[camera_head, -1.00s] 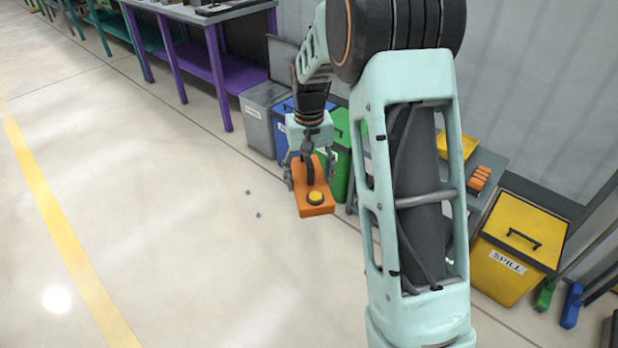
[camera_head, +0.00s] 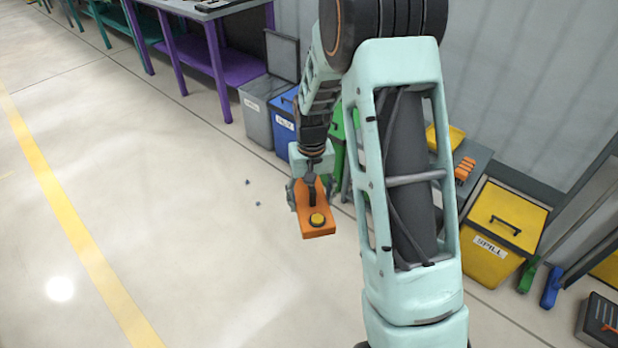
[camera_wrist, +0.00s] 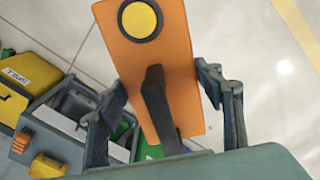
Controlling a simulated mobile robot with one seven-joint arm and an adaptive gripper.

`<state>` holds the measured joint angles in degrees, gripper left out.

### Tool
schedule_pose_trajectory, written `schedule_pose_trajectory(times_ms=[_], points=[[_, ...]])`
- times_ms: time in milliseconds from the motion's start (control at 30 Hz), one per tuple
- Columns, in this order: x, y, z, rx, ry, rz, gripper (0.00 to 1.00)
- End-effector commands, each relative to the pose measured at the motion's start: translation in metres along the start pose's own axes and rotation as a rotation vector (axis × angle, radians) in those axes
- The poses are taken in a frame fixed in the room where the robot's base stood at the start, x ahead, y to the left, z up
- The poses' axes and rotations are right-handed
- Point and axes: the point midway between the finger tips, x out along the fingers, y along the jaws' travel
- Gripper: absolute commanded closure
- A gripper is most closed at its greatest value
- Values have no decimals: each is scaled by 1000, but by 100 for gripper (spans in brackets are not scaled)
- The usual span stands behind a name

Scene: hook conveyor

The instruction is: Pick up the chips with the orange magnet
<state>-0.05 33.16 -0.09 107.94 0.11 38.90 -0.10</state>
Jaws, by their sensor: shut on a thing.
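My gripper (camera_head: 309,192) is shut on the orange magnet (camera_head: 318,218), an orange block with a yellow round button and a dark handle. It holds the magnet in the air over the floor. In the wrist view my gripper (camera_wrist: 170,105) has its fingers either side of the dark handle, and the magnet (camera_wrist: 180,60) fills the middle. A few small dark chips (camera_head: 248,182) lie on the floor to the left of the magnet, apart from it. The magnet's underside is hidden.
A grey bin (camera_head: 262,107), a blue bin (camera_head: 287,128) and a partly hidden green bin stand along the wall. A yellow spill bin (camera_head: 490,262) is at the right. A purple table (camera_head: 225,62) stands at the back. The floor at the left is open, with a yellow line (camera_head: 75,230).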

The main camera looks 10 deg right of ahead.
Motion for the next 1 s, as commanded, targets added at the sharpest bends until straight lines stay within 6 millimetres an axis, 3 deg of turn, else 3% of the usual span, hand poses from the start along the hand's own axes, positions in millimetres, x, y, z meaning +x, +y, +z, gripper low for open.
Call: schedule_pose_trajectory(times_ms=[33, 600, 1000], points=[[-10, 0, 6, 0, -1, 0, 97], [-13, 0, 78, 0, 1, 0, 97], [-11, 0, 89, 0, 4, 0, 97]])
